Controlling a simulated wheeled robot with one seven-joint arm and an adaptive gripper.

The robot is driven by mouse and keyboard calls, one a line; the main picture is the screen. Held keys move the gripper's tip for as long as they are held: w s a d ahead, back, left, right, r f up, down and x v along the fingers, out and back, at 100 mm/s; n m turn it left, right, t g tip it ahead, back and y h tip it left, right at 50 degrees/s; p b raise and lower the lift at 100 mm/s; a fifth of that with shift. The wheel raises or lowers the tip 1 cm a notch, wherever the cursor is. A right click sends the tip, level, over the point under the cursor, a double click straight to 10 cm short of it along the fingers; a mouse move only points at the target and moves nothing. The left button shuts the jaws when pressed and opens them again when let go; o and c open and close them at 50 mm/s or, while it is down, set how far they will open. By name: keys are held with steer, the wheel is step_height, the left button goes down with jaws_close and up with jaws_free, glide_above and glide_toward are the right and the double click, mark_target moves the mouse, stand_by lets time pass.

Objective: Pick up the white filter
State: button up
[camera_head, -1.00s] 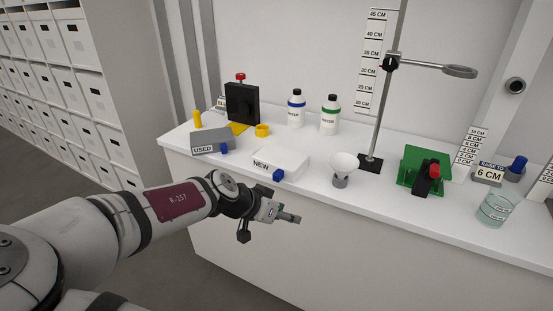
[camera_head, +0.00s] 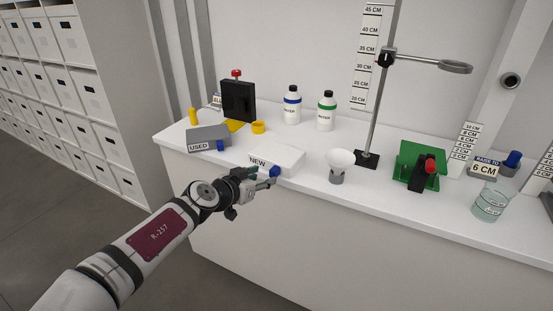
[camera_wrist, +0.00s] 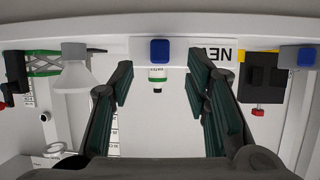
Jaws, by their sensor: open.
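A white cone-shaped piece (camera_head: 341,158), like a filter or funnel, sits upright in a small grey holder (camera_head: 336,177) near the counter's front edge. It also shows upside down at the left of the wrist view (camera_wrist: 75,76). A white box marked NEW (camera_head: 281,157) with a blue knob (camera_head: 275,171) lies left of it; no loose filter shows inside. My gripper (camera_head: 266,181) is open and empty in front of the box's front edge, by the blue knob. In the wrist view, my gripper's fingers (camera_wrist: 162,78) are spread wide, with the knob (camera_wrist: 162,50) beyond them.
A grey box marked USED (camera_head: 208,138) with a blue knob stands left of the white box. Two white bottles (camera_head: 325,112) stand behind. A ring stand (camera_head: 375,110), a green stand (camera_head: 411,158) and a glass beaker (camera_head: 490,205) are to the right. Floor in front of the counter is clear.

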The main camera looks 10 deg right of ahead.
mark_target(272, 175)
steer(key=shift+f+x, duration=0.15)
steer(key=shift+x, duration=1.3)
steer(key=shift+f+x, duration=0.15)
steer(key=shift+x, duration=1.3)
steer(key=shift+s+a, duration=0.1)
jaws_close()
